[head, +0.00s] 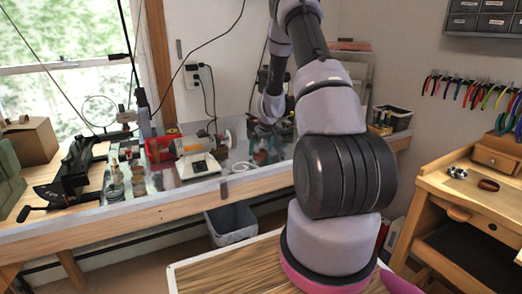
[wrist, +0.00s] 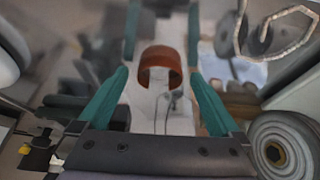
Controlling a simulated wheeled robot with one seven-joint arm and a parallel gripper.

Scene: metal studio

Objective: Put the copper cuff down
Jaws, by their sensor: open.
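The copper cuff (wrist: 160,54), a reddish-brown open band, shows in the wrist view on a pale surface. It lies between the lines of my two teal fingers, near their far ends, with a visible gap on both sides. My gripper (wrist: 160,75) is open, and neither finger appears to touch the cuff. In the head view my arm reaches over the long bench at the back, and my gripper (head: 264,132) is small and partly hidden there. I cannot make out this cuff in the head view.
The long bench (head: 120,220) is crowded with tools, a white machine (head: 198,160) and jars. The wooden bench (head: 450,180) at right holds a brown ring (head: 489,185) and a small metal piece (head: 457,172). A grey bin (head: 231,224) stands below the long bench.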

